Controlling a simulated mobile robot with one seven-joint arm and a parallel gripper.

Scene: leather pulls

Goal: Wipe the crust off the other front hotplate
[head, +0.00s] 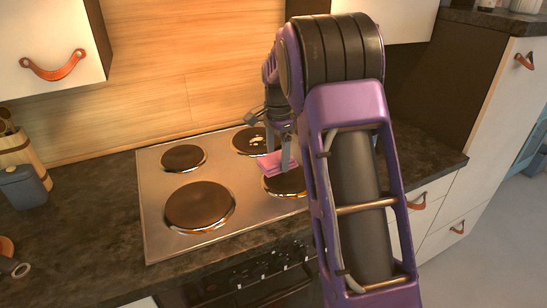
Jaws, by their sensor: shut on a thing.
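A steel hob (156,240) with several dark round hotplates is set in the worktop. My gripper (279,165) points down over its right side, shut on a pink cloth or sponge (271,162). The pink thing is at the back edge of the front right hotplate (285,184); I cannot tell if it touches the plate. My arm hides part of that plate's right side. The front left hotplate (199,205) is brown and in full view. The back right hotplate (245,142) has pale patches. The back left hotplate (183,158) looks brown. Crust on the front right plate is not clear.
A dark blue-grey canister (22,187) and a wooden container (14,150) stand at the left. A wooden backsplash (190,75) rises behind the hob. A white wall cupboard (45,45) with a leather pull hangs upper left. Oven knobs line the front below.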

